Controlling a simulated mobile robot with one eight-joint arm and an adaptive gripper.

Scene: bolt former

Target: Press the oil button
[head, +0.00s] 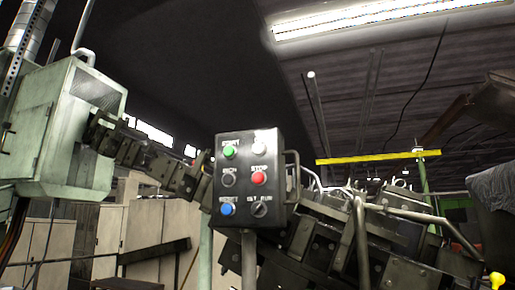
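A dark control box (250,180) stands on a post in the middle of the head view, facing me. Its buttons sit in two columns. On the left are a green button (229,152), a black button (229,179) and a blue button (227,209). On the right are a whitish button (259,149), a red button (258,178) labelled like "STOP" and a black knob (260,210). The small labels are blurred, so I cannot tell which button is the oil button. My gripper is not in view.
A metal handle (294,176) sticks out at the box's right side. Dark machinery (320,235) lies behind and right of the box. A pale green cabinet (60,130) stands at left. A yellow bar (375,157) and a yellow knob (497,280) show at right.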

